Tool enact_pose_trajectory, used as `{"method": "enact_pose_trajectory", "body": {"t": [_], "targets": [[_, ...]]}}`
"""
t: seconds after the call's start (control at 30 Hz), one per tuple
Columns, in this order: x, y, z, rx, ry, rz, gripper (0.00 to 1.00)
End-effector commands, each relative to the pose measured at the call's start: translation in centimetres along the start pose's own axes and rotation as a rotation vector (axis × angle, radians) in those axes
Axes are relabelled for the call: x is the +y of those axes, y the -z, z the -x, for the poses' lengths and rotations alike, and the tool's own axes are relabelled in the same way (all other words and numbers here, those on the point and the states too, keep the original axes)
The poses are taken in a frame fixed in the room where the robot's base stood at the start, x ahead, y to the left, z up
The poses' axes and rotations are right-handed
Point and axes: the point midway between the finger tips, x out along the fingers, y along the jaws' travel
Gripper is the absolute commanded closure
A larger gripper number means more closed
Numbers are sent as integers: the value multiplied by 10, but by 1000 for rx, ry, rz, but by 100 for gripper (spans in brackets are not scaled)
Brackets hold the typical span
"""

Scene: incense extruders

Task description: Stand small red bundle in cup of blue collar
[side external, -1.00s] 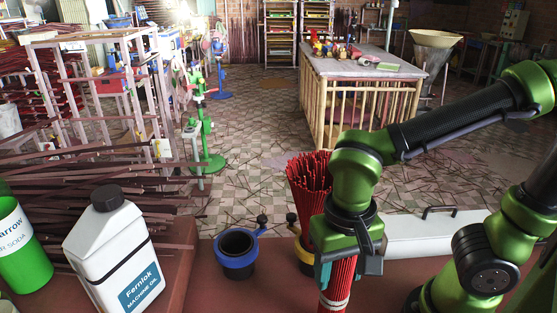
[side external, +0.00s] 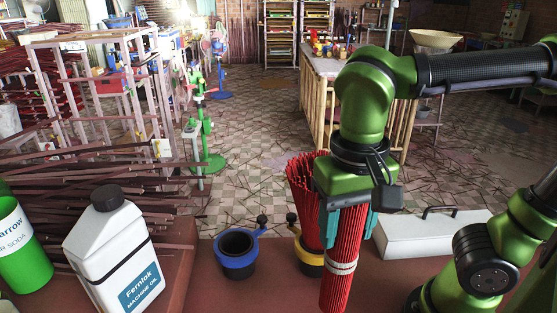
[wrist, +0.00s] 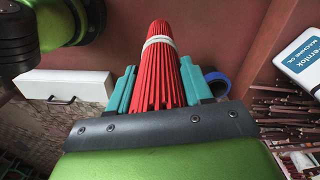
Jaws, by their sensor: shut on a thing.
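The small red bundle (side external: 340,262) is a sheaf of red sticks with a pale band near its lower part. My gripper (side external: 345,220) is shut on its upper part and holds it nearly upright, toward the front of the red table. In the wrist view the bundle (wrist: 160,70) runs between the teal fingers of my gripper (wrist: 155,88). The cup with the blue collar (side external: 238,262) is dark and looks empty, to the left of the bundle. In the wrist view part of the blue collar (wrist: 218,80) shows behind the right finger.
A larger red bundle (side external: 303,190) stands in a yellow-collared cup (side external: 310,265), partly behind my gripper. A white case (side external: 430,238) lies to the right. A white oil bottle (side external: 115,250) and a green bottle (side external: 22,255) stand left. The table between oil bottle and blue collar is clear.

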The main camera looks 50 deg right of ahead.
Motion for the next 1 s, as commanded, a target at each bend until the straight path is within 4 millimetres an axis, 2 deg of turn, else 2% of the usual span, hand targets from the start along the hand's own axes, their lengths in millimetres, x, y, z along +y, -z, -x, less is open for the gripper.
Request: {"method": "enact_pose_trajectory", "body": {"t": [0.2,1.0], "targets": [[0,0,25,2,2,-1,100],[0,0,88,1,2,-1,100]]}}
